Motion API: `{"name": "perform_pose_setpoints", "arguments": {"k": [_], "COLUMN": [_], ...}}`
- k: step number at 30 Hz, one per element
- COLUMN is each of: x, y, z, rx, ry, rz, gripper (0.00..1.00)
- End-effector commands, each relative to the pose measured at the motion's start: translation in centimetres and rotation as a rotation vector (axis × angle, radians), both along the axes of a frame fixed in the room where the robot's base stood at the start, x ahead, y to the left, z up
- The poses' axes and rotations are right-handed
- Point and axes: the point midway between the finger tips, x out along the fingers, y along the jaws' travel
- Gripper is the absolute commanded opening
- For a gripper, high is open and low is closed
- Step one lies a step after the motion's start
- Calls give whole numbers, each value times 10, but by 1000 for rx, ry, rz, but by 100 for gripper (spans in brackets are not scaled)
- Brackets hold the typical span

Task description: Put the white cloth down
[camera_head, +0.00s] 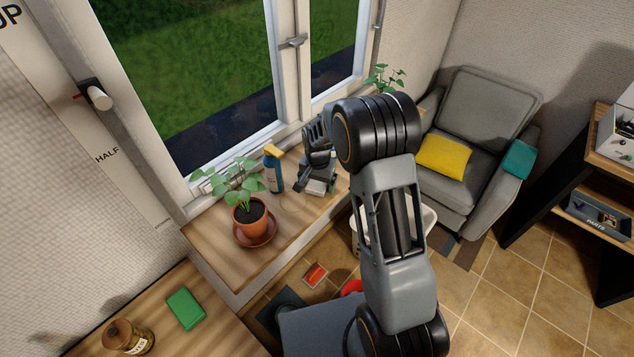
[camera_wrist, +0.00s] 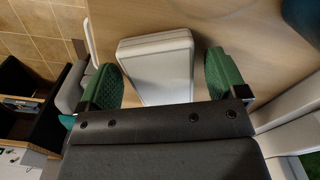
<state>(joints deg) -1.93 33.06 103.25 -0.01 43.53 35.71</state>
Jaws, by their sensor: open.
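The white cloth (camera_head: 317,187) lies flat and folded on the wooden window sill (camera_head: 212,237), below my gripper (camera_head: 318,178). In the wrist view the cloth (camera_wrist: 155,62) shows as a pale folded block on the wood. My gripper (camera_wrist: 163,78) is open, with one green finger pad on each side of the cloth. A gap shows between each pad and the cloth. The near end of the cloth is hidden by the gripper body.
A spray bottle (camera_head: 274,170) with a yellow top stands left of my gripper on the sill. A potted plant (camera_head: 249,212) on a saucer stands nearer. The window is behind. A green sponge (camera_head: 185,308) and a jar (camera_head: 128,337) are on the lower left counter.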

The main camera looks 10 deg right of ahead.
Motion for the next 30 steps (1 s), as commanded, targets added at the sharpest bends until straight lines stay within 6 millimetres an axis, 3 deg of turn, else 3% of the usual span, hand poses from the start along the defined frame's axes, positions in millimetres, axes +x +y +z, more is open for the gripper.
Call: {"name": "perform_pose_setpoints", "arguments": {"k": [5,18,25,30], "x": [1,1,0,-17], "y": [0,0,0,-2], "z": [10,90,115,139], "rx": [0,0,1,0], "ry": [-4,-5,-3,-36], "rz": [0,0,1,47], "gripper": [91,91,91,91]}}
